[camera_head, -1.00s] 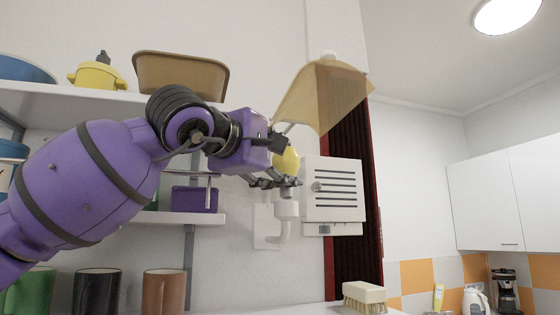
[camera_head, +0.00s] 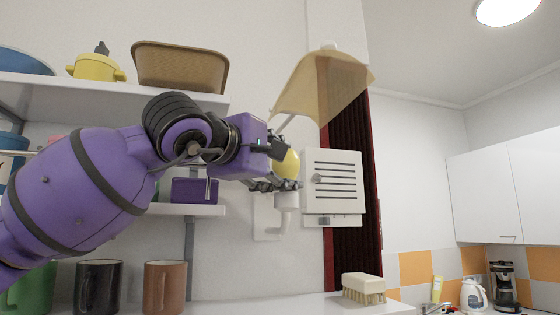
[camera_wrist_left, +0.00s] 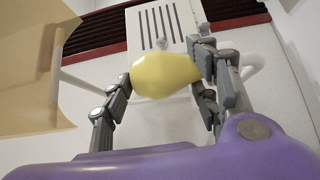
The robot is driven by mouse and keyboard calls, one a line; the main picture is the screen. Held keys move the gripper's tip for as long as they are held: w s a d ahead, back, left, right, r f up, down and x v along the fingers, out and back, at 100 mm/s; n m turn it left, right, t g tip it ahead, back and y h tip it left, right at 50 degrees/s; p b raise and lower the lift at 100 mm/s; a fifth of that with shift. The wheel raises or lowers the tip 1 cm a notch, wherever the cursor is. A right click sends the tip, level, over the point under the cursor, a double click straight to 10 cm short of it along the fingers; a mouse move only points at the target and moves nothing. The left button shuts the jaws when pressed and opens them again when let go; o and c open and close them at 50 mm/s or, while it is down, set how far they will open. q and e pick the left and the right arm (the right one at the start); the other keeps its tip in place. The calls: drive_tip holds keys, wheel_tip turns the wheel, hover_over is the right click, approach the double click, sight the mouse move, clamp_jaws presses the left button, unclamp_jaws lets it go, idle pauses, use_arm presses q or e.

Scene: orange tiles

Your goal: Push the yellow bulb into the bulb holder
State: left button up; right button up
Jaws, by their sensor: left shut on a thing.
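The yellow bulb (camera_head: 288,163) is held in my left gripper (camera_head: 277,168), which is shut around it. In the left wrist view the bulb (camera_wrist_left: 165,74) sits between the fingers. The bulb holder (camera_head: 287,200) is the white upright socket on the wall-mounted lamp arm, directly below the bulb and gripper fingers. The fingers hide the bulb's base and the socket's top, so I cannot tell whether they touch. The beige lampshade (camera_head: 320,88) hangs above the bulb. My right gripper is in neither view.
A white louvred wall box (camera_head: 332,183) stands close right of the holder. Shelves (camera_head: 80,90) with pots and a brown tray (camera_head: 180,66) are behind my arm. Mugs (camera_head: 165,285) and a brush (camera_head: 363,287) stand on the counter below.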

use_arm(q)
drive_tip(key=shift+w+f, duration=0.1)
drive_tip(key=shift+f, duration=0.3)
drive_tip(key=o, duration=1.2)
drive_tip(key=shift+f, duration=0.1)
drive_tip(key=v, duration=1.2)
